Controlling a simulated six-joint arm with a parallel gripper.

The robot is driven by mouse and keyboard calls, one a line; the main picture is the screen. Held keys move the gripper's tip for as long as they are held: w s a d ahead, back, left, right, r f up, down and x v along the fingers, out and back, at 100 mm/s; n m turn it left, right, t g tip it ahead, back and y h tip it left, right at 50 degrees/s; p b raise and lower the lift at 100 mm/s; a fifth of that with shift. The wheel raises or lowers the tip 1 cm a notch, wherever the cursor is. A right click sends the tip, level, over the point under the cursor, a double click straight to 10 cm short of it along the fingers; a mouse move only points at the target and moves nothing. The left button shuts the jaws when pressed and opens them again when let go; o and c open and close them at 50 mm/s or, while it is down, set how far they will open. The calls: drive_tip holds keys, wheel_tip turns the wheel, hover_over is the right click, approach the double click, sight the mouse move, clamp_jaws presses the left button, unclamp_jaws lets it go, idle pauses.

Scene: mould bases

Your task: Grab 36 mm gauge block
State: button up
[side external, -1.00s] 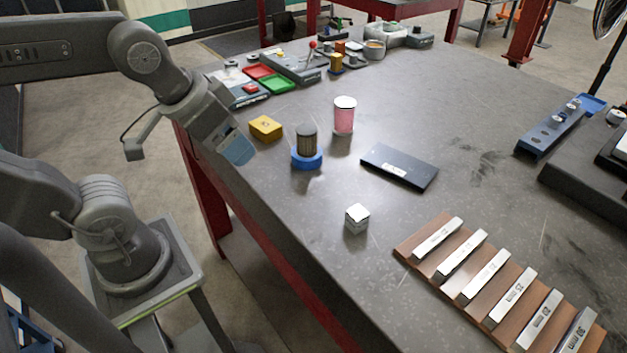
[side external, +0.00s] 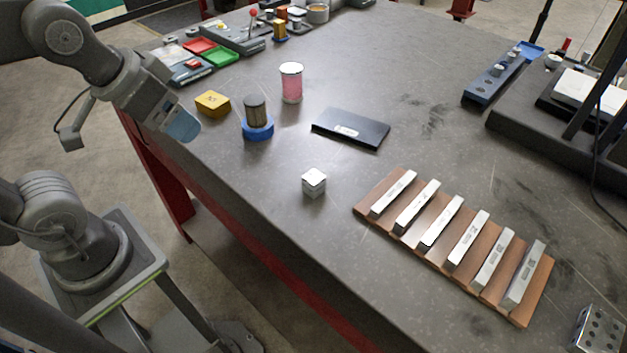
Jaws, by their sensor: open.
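Several silvery gauge blocks lie side by side, spaced apart, on a brown wooden board (side external: 365,210) at the lower right of the side external view. They run from the block at the board's left end (side external: 393,193) to the block at its right end (side external: 524,275). Their markings are too small to read, so I cannot tell which is the 36 mm one. My gripper (side external: 184,126) is at the upper left, by the table's left edge, far from the board. It is open, with nothing seen in it.
A small metal cube (side external: 314,183) sits left of the board. A dark flat plate (side external: 351,129), a pink cylinder (side external: 291,83), a blue-based cylinder (side external: 257,125) and a yellow block (side external: 212,104) stand behind. A holed metal block (side external: 599,331) is front right.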

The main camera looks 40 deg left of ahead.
drive_tip(key=shift+c, duration=0.4)
drive_tip(key=shift+c, duration=0.6)
drive_tip(key=shift+r, duration=0.1)
drive_tip(key=m+g, duration=0.6)
drive_tip(key=m, duration=1.2)
hover_over(312, 175)
drive_tip(key=f, duration=0.9)
drive_tip(key=shift+d, duration=0.25)
drive_tip(key=shift+a+f, duration=0.15)
drive_tip(key=shift+f, duration=1.15)
drive_tip(key=shift+a+f, duration=0.1)
drive_tip(key=shift+f, duration=1.2)
